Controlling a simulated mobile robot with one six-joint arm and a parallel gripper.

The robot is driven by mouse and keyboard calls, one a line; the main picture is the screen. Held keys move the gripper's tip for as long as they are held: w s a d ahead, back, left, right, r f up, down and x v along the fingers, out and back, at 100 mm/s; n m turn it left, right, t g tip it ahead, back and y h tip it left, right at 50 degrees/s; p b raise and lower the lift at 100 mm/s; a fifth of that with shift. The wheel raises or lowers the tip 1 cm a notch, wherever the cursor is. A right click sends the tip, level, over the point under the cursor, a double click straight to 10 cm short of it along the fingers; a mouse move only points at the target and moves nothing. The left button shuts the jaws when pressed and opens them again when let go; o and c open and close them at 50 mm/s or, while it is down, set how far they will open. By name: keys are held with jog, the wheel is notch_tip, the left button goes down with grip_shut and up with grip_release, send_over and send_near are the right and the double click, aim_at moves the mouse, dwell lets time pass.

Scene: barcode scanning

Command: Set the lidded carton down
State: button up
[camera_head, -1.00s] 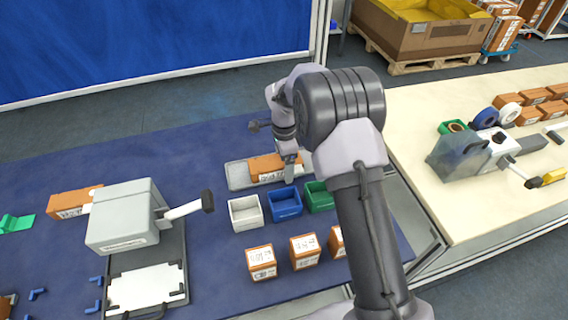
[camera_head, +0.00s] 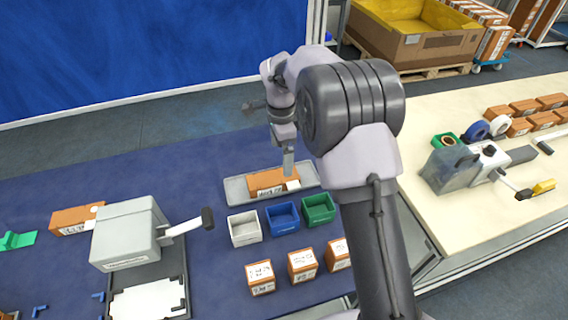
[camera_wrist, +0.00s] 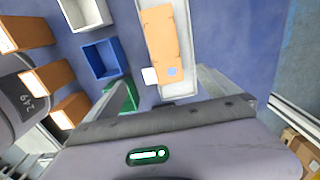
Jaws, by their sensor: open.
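An orange-brown carton (camera_head: 267,182) with a white label on its side lies in a shallow grey tray (camera_head: 236,190) behind the small bins. In the wrist view the carton (camera_wrist: 160,38) lies lengthwise in the tray (camera_wrist: 182,20), with a small white patch at its near end. My gripper (camera_head: 288,163) is over the tray, by the carton's right end, and hides part of the scene there. In the wrist view my gripper (camera_wrist: 168,88) has its fingers spread and empty, with the carton lying apart from them, below.
White (camera_head: 244,229), blue (camera_head: 283,219) and green (camera_head: 318,209) bins stand in front of the tray. Several small cartons (camera_head: 302,266) stand before the bins. A grey machine with a lever (camera_head: 128,238) stands at left, another carton (camera_head: 74,220) behind it.

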jog(key=s+d+r+n+t+y, duration=0.1)
jog(key=s+d+r+n+t, duration=0.15)
jog(key=s+r, duration=0.6)
jog(key=s+d+r+n+t, duration=0.1)
jog(key=s+d+r+n, duration=0.15)
jog(key=s+r, duration=0.6)
jog(key=s+n+t+y, duration=0.1)
jog(key=s+n, duration=0.5)
jog(key=s, duration=0.9)
jog(key=shift+s+d+r+t, duration=0.25)
jog(key=shift+r+t, duration=0.05)
jog(key=shift+t, duration=0.35)
notch_tip(320, 180, down, 8)
jog(key=b, duration=0.8)
jog(key=shift+f, duration=0.15)
